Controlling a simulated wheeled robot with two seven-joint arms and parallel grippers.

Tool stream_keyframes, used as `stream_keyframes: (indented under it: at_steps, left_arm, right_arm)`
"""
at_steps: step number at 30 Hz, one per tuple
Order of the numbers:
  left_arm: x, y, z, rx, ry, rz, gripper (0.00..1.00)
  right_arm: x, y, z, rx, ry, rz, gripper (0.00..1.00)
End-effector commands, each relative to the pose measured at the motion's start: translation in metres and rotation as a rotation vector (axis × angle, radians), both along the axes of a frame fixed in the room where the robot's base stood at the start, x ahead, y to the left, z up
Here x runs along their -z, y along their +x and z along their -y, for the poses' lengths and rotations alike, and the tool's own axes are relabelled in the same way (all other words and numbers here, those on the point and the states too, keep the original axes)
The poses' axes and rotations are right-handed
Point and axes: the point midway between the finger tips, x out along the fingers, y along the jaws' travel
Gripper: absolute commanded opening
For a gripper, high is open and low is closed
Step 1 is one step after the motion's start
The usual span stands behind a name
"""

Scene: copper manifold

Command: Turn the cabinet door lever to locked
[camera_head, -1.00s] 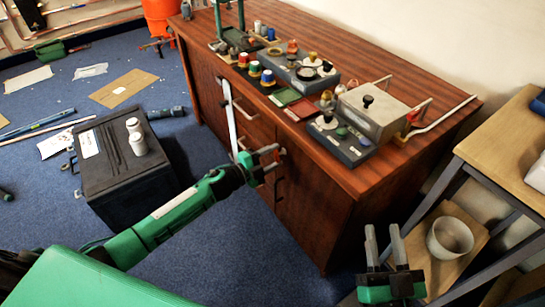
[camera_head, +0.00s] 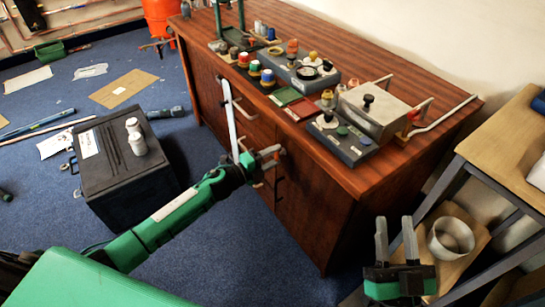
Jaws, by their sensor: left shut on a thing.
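The wooden cabinet (camera_head: 312,215) stands in the middle of the camera_head view, with doors and drawers on its front. My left gripper (camera_head: 274,153) reaches to the cabinet front just below the top edge. Its fingers are shut at the door lever, which they mostly hide. A small orange-brown bit shows at the fingertips, and I cannot read the lever's angle. My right gripper (camera_head: 396,236) is at the lower right, fingers up and apart, empty and away from the cabinet.
Button boxes, a grey box (camera_head: 372,112) and small parts crowd the cabinet top. A black case (camera_head: 118,165) with a white bottle (camera_head: 136,137) stands on the floor at left.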

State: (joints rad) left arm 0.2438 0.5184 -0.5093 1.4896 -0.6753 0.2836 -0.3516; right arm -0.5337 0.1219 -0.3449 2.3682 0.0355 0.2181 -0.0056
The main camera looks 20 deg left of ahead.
Motion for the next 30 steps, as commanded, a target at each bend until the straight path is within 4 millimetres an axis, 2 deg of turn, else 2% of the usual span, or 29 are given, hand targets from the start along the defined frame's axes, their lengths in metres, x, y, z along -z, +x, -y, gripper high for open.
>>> stream_keyframes:
  at_steps: [5,6,8,9,20,23,30]
  left_arm:
    - [0.001,-0.001,0.001,0.002,0.005,0.001,0.24]
    - [0.001,-0.001,0.001,0.002,0.005,0.001,0.55]
    - [0.001,-0.001,0.001,0.002,0.004,0.001,0.67]
    - [0.001,-0.001,0.001,0.002,0.004,0.001,0.69]
    - [0.0,-0.004,-0.003,0.001,0.001,0.0,0.69]
    - [0.001,-0.013,-0.01,0.001,0.002,-0.002,0.69]
    - [0.001,-0.048,-0.037,0.001,0.003,-0.003,0.69]
  right_arm:
    - [0.0,0.0,0.0,0.0,0.0,0.001,0.36]
    - [0.0,0.0,0.0,0.0,0.0,0.001,0.36]
    - [0.0,0.0,0.0,0.0,0.0,0.0,0.36]
    - [0.001,0.0,0.0,0.0,0.0,-0.001,0.36]
    - [0.007,-0.002,-0.001,-0.001,-0.003,-0.026,0.36]
    - [0.01,-0.001,-0.002,-0.005,-0.008,-0.047,0.36]
    - [0.036,-0.002,-0.01,-0.031,-0.043,-0.188,0.36]
